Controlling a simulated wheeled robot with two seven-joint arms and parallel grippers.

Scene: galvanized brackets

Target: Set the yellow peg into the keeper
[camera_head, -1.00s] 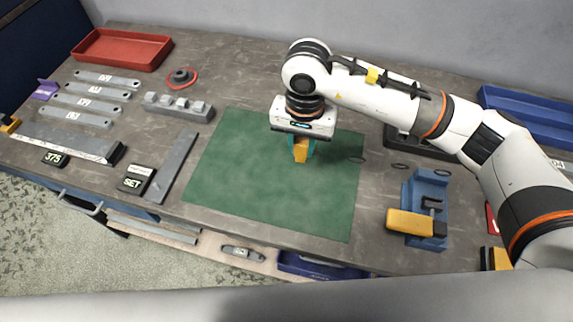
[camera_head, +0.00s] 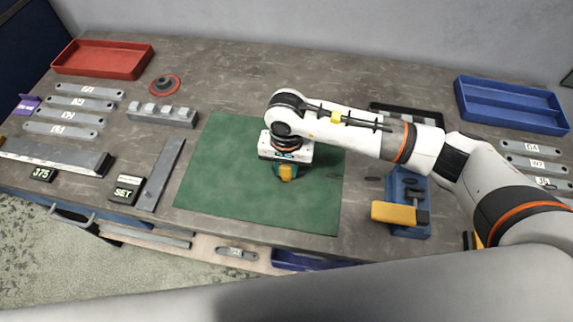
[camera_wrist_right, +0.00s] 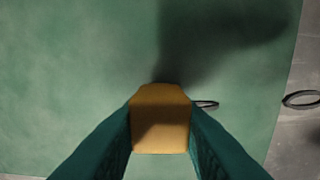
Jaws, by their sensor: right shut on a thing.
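The yellow peg (camera_head: 287,173) is between the teal fingers of my right gripper (camera_head: 286,171), low over the green mat (camera_head: 230,190). In the right wrist view the yellow peg (camera_wrist_right: 160,118) shows as a block gripped from both sides by the fingers. I cannot tell whether its lower end touches the mat. No part in view is clearly marked as the keeper; a grey block with several raised bumps (camera_head: 163,115) lies left of the mat. My left gripper is not in view.
A blue fixture with a yellow bar (camera_head: 397,213) stands right of the mat. Dark rings lie at the mat's right side, one near the peg (camera_wrist_right: 207,104). A red tray (camera_head: 103,60) and a blue tray (camera_head: 510,103) stand at the back. The mat's left part is clear.

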